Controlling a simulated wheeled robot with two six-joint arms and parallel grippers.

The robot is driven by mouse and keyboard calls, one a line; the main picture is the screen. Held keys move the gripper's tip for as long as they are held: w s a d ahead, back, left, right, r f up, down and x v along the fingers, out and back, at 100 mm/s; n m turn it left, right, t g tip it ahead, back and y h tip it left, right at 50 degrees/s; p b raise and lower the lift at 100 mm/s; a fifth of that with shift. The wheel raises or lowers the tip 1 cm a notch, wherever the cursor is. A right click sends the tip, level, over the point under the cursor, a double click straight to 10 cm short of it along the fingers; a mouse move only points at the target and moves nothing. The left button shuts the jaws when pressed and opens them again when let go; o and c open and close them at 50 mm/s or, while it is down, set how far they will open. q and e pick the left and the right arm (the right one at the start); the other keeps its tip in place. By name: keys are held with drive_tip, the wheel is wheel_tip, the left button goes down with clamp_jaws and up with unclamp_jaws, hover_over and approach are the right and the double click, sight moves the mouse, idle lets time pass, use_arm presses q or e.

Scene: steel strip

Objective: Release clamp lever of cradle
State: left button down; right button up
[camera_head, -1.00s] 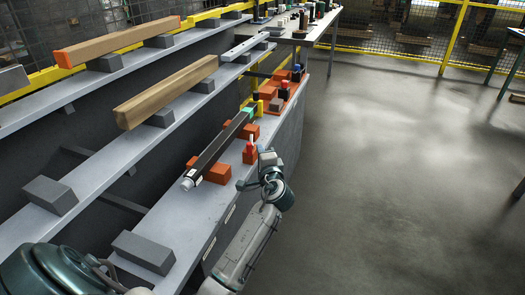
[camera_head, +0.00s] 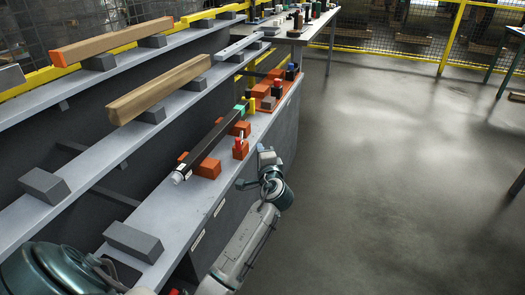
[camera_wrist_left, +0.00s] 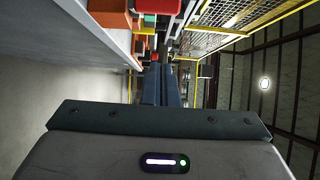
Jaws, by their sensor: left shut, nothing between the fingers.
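A long dark bar (camera_head: 205,150) lies on orange cradle blocks (camera_head: 208,168) on the near shelf; it has a pale near end and a green part (camera_head: 241,108) at its far end. A small red clamp lever with a pale tip (camera_head: 240,142) stands up from an orange block beside the bar. My left gripper (camera_head: 261,149) is to the right of the lever, apart from it and just off the shelf's edge. Its shut, empty fingers (camera_wrist_left: 160,85) point away along the shelf in the left wrist view. My right gripper is out of view.
The near shelf (camera_head: 165,215) also carries a grey block (camera_head: 134,241). Wooden beams (camera_head: 160,88) lie on the shelves behind. More orange blocks (camera_head: 267,90) stand farther along. The floor (camera_head: 390,180) to the right is open, up to a yellow fence.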

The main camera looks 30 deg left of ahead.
use_arm(q)
drive_tip(key=s, duration=0.8)
drive_tip(key=shift+s+a+f, duration=0.15)
drive_tip(key=shift+s+a, duration=0.2)
drive_tip(key=shift+a, duration=0.05)
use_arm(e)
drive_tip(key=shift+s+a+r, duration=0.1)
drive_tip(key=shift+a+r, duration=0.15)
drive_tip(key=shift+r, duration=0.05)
